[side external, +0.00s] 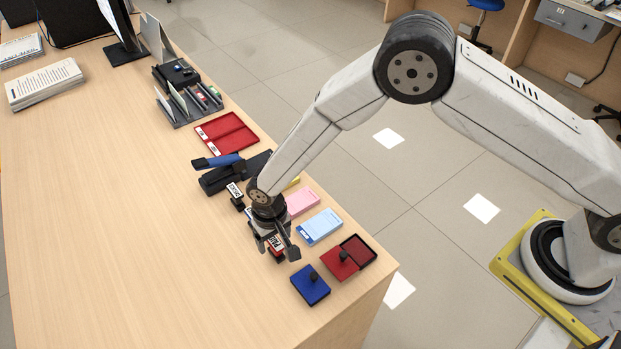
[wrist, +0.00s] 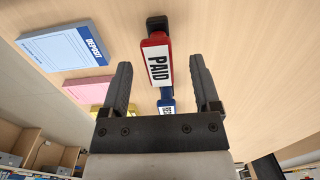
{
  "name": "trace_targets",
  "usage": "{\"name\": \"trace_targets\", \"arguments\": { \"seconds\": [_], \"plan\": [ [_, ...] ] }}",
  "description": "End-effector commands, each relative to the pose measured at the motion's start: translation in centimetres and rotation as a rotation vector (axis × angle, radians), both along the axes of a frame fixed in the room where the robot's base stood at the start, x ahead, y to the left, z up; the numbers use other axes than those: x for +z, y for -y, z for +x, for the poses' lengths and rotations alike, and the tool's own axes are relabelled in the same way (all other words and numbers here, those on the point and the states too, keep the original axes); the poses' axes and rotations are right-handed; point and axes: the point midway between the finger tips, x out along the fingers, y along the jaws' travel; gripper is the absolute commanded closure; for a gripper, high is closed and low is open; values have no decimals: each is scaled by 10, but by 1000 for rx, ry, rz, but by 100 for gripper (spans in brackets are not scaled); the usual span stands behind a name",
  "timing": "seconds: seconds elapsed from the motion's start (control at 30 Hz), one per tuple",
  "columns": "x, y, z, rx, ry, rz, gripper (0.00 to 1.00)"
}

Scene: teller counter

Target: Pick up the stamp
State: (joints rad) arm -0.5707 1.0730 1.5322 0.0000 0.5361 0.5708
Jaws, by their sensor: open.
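A red stamp with a white PAID label (side external: 277,249) is at the front part of the counter, under my gripper (side external: 275,247). In the wrist view the PAID stamp (wrist: 157,62) lies between the two fingertips of my gripper (wrist: 160,66), with a gap on each side. Its black end points away from the gripper. My gripper is open, points down, and holds nothing. A blue stamp with a white label (wrist: 165,104) shows just behind the red one in the wrist view. Another stamp with a white label (side external: 235,194) stands farther left in the side view.
Light blue (side external: 320,227) and pink (side external: 302,202) pads lie at the right edge. A black stapler-like device (side external: 222,176) stands behind.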

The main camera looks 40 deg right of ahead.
Motion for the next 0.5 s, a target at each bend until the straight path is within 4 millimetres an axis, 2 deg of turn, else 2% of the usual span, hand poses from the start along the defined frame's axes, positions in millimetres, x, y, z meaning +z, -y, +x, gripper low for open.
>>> {"name": "trace_targets", "arguments": {
  "seconds": [0.5],
  "plan": [
    [-46, 1, -2, 0, 0, 0, 21]
  ]
}}
